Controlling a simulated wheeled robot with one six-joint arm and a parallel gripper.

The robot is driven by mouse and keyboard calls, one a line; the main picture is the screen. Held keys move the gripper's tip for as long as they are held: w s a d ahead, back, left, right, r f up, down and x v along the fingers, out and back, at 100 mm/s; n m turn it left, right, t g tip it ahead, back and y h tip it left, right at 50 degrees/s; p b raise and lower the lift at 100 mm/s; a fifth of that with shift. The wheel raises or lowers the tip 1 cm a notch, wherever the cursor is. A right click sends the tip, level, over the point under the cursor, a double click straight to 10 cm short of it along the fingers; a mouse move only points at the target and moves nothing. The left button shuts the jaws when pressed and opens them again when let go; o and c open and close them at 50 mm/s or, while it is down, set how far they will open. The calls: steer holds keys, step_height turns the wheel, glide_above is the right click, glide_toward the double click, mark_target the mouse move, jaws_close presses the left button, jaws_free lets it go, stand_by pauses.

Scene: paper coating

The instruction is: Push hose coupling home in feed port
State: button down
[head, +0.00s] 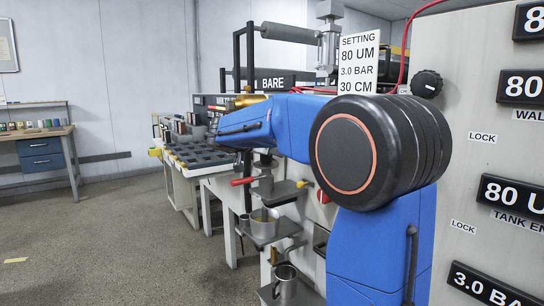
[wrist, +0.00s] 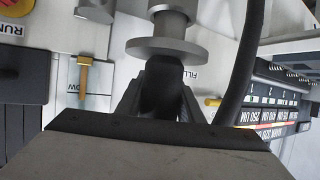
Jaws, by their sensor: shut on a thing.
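In the wrist view my gripper (wrist: 162,108) is shut on a dark piece, which I take to be the hose coupling (wrist: 163,82). Straight ahead of it is a grey metal cylinder with a wide round flange (wrist: 167,48), which looks like the feed port. The dark piece's far end lies at or under the flange edge in this view. I cannot tell whether they touch or how deep it sits. A thick black hose (wrist: 246,65) curves down on the right. In the head view my blue arm hides the gripper and coupling.
Labelled film boxes or plates (wrist: 272,110) are at right. In the head view a metal cup (head: 264,225) stands below my arm; the floor (head: 110,220) at left is open.

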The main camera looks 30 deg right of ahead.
steer(key=shift+r, duration=0.8)
steer(key=shift+f, duration=1.75)
stand_by(1.1)
steer(key=c, duration=1.2)
jaws_free()
steer(key=shift+o, duration=0.2)
steer(key=shift+f, duration=0.1)
steer(key=shift+s+a, duration=0.1)
steer(key=shift+a, duration=0.05)
steer(key=v, duration=1.7)
